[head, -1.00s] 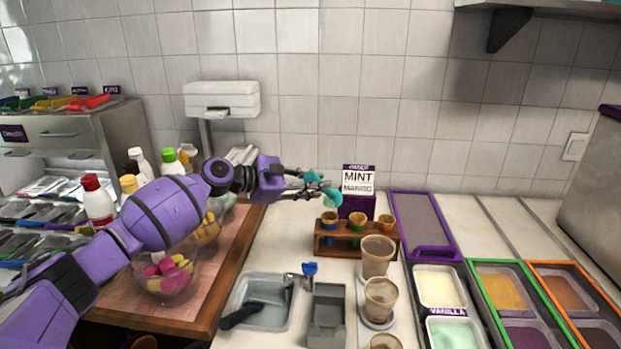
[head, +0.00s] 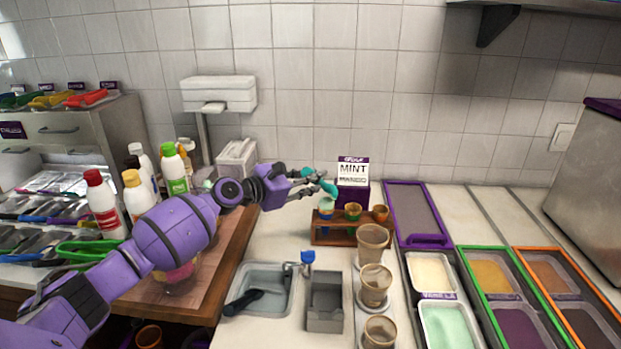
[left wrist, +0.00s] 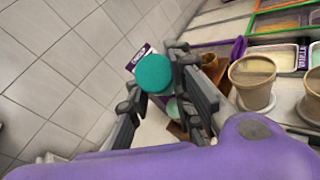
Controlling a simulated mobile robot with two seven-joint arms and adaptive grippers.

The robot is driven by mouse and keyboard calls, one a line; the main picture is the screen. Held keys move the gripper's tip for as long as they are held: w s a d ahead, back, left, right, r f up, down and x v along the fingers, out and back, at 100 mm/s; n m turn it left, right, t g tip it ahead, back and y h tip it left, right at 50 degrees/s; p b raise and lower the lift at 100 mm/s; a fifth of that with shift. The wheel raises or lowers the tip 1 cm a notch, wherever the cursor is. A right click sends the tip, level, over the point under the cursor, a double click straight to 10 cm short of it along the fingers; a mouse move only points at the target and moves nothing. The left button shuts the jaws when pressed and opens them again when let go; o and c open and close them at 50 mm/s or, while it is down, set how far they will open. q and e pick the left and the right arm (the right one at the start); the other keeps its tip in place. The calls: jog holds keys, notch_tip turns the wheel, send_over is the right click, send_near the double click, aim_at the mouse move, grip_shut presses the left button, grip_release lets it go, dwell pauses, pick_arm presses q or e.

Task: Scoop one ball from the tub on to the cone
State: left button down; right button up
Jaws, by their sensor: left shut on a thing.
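My left gripper (head: 312,186) is shut on a teal scoop (head: 329,187), just above the left end of the wooden cone rack (head: 345,236). In the left wrist view the scoop's round teal end (left wrist: 166,72) sits between the fingers. The leftmost cone (head: 326,213) stands in the rack, with what looks like a pale mint ball (head: 326,203) on top. A pale mint patch also shows below the scoop in the left wrist view (left wrist: 172,108). The mint tub (head: 447,326) is at the lower right, beside the vanilla tub (head: 431,271). My right gripper is out of view.
Two more cones stand in the rack, the middle one (head: 353,211) and the right one (head: 380,214). A sign reading MINT and MANGO (head: 353,173) is behind. Several cups (head: 373,243) stand in front, near a sink (head: 266,285). Sauce bottles (head: 103,204) stand at left.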

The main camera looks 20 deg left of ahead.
pick_arm(q)
jog(key=shift+r, duration=0.1)
dwell(0.4)
jog(key=shift+r, duration=2.95)
